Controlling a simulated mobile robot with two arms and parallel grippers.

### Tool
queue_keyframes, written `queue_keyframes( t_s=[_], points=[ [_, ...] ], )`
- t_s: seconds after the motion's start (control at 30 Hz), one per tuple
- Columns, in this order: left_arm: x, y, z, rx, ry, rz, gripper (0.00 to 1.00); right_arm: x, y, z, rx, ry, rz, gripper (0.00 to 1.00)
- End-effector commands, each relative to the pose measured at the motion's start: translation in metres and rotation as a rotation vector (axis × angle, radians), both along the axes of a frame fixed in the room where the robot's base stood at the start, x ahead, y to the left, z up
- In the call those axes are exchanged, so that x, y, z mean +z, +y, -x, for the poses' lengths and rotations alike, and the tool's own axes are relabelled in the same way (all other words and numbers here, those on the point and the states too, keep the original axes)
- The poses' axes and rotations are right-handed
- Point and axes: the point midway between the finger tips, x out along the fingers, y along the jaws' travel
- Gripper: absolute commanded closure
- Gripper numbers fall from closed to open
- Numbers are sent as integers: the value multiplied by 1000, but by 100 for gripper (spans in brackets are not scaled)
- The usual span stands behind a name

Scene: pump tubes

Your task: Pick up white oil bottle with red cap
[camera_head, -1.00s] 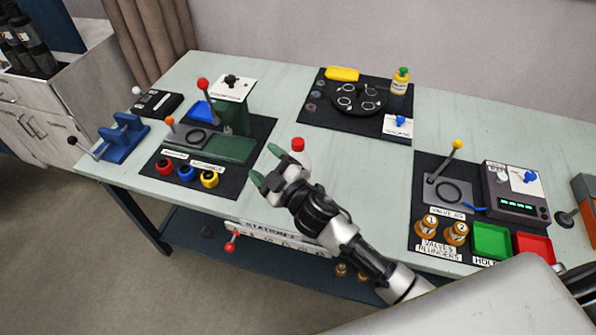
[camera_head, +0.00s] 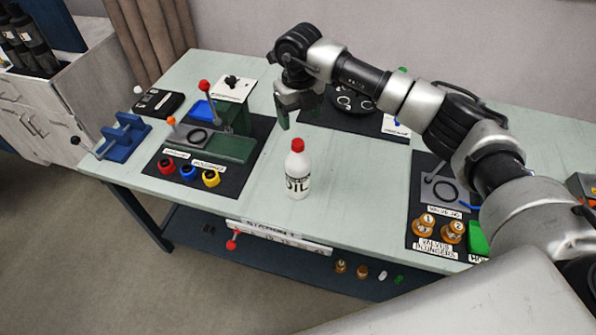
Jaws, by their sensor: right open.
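The white oil bottle (camera_head: 297,172) with a red cap and black "OIL" lettering stands upright on the pale green table, near its front edge. My right gripper (camera_head: 287,119) is open and empty, pointing down above and behind the bottle, slightly to its left. The gripper and bottle look apart. The right arm reaches in from the right across the table and hides part of the station behind it. My left gripper does not show.
A black mat with a green fixture and red, blue and yellow rings (camera_head: 188,173) lies left of the bottle. Brass plungers (camera_head: 424,223) stand on a mat to the right. The table (camera_head: 352,190) is bare around the bottle.

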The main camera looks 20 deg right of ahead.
Motion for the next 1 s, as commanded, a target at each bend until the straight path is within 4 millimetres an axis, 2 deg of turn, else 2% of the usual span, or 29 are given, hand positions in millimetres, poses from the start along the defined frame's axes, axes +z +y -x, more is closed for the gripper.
queue_keyframes(
  t_s=[0.2, 0.47, 0.6, 0.7, 1.0],
  points=[
    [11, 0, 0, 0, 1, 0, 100, -34, 0, 1, 0, 7, 2, 32],
    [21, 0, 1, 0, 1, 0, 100, -56, 2, 2, 2, 6, -1, 32],
    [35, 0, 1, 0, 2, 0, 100, -76, 3, 2, 2, 6, -2, 32],
    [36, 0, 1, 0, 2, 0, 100, -91, 3, 1, 0, 6, -3, 32],
    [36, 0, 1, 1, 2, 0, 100, -100, 2, 1, 2, 3, -3, 32]
  ],
)
